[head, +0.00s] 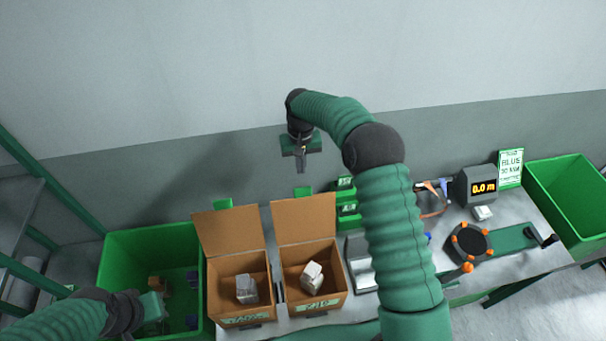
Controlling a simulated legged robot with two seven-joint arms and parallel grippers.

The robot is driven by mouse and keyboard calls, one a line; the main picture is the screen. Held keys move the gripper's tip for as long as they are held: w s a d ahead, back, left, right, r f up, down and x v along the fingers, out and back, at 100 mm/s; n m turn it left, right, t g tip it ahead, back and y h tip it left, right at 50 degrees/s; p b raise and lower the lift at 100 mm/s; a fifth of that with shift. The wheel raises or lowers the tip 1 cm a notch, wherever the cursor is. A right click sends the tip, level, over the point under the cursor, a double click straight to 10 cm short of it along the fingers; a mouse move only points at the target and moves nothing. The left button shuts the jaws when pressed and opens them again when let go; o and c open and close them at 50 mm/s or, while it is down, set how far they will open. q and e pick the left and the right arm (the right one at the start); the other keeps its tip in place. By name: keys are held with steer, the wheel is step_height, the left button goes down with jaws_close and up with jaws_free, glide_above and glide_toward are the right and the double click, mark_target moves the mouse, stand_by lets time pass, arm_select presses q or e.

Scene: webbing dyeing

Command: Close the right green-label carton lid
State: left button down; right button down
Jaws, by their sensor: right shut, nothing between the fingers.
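The right carton (340,283) is brown cardboard with a green label on its front. Its lid (304,221) stands up at the back, open, and a whitish block (312,275) lies inside. The left carton (212,290) beside it also has its lid (230,232) up and a grey-white block (246,288) inside. My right gripper (300,162) is shut and empty, fingers pointing down, seen above the right lid's top edge and apart from it. My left gripper (158,308) is low at the left, over the green bin; its fingers are unclear.
A large green bin (125,240) holding small items stands left of the cartons. Small green boxes (347,208) stand right of the right lid. Farther right are a meter reading 0.0 m (482,187), a round black device with orange knobs (470,241) and another green bin (570,190).

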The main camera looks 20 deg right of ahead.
steer(key=shift+s+a+f+p, duration=0.2)
steer(key=shift+s+f+p, duration=0.1)
steer(key=shift+s+p, duration=0.4)
steer(key=shift+s+a+f+p, duration=0.2)
steer(key=shift+s+f+p, duration=0.1)
steer(key=shift+s+p, duration=0.35)
steer(key=shift+s+a+f+p, duration=0.25)
steer(key=shift+s+p, duration=0.25)
steer(key=shift+p, duration=0.35)
